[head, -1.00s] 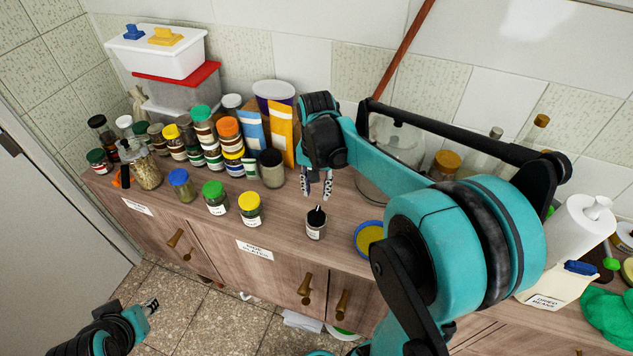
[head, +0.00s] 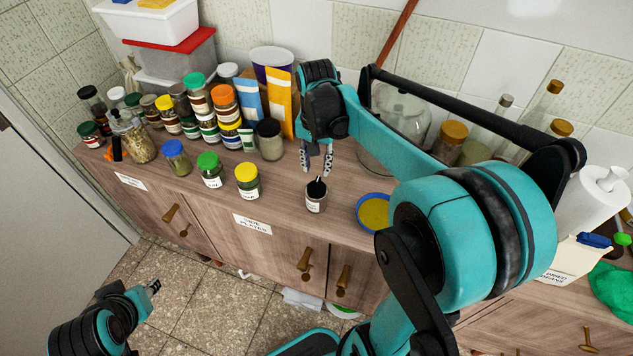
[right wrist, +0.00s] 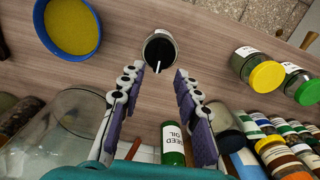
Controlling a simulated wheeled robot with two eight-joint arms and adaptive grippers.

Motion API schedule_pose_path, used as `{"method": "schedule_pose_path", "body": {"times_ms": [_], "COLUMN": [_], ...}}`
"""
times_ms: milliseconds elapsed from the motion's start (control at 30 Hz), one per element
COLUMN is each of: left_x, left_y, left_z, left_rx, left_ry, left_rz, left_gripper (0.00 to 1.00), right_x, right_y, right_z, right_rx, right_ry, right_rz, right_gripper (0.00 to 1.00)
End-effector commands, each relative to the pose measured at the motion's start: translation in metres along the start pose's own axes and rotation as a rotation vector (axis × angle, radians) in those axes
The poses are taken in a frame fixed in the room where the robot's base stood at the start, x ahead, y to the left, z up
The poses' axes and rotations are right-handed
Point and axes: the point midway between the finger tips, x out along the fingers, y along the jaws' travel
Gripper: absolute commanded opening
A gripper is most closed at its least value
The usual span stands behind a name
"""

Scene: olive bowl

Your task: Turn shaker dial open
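The shaker (head: 316,201) is a small jar with a pale label and a dark top with a raised piece. It stands upright near the counter's front edge, and also shows at the top of the right wrist view (right wrist: 160,48). My right gripper (head: 316,164) is just behind and above the shaker, pointing down. In the right wrist view its two fingers (right wrist: 158,95) are spread with nothing between them, and the shaker lies just past their tips. My left gripper (head: 154,286) hangs low over the floor at the lower left; its finger gap is too small to judge.
A blue-rimmed bowl of yellow powder (head: 374,211) stands right of the shaker. Jars with yellow (head: 248,182), green (head: 210,170) and blue (head: 176,158) lids stand left. A large glass jar (head: 401,120) is behind. Bare counter lies directly left of the shaker.

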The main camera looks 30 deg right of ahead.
Motion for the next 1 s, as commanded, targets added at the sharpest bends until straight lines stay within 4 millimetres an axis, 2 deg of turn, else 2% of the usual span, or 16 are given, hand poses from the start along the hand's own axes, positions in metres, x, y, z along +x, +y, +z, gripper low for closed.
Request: {"method": "schedule_pose_path", "body": {"times_ms": [200, 400, 767, 800, 900, 1000], "left_x": [0.011, 0.018, 0.018, 0.018, 0.018, 0.018], "left_y": [0.0, 0.0, 0.0, 0.0, 0.0, 0.0], "left_z": [0.007, 0.012, 0.013, 0.013, 0.013, 0.013], "left_rx": [0.0, 0.0, 0.0, 0.0, 0.0, 0.0], "left_ry": [0.0, 0.0, 0.0, 0.0, 0.0, 0.0], "left_rz": [0.0, 0.0, 0.0, 0.0, 0.0, 0.0], "left_gripper": [0.33, 0.33, 0.33, 0.33, 0.33, 0.33], "right_x": [0.037, 0.06, 0.065, 0.065, 0.065, 0.065], "right_y": [0.0, 0.0, 0.0, 0.0, 0.0, 0.0], "right_z": [0.0, 0.0, 0.0, 0.0, 0.0, 0.0], "right_rx": [0.0, 0.0, 0.0, 0.0, 0.0, 0.0], "right_ry": [0.0, 0.0, 0.0, 0.0, 0.0, 0.0], "right_rz": [0.0, 0.0, 0.0, 0.0, 0.0, 0.0], "right_gripper": [0.33, 0.33, 0.33, 0.22, 0.0, 0.0]}}
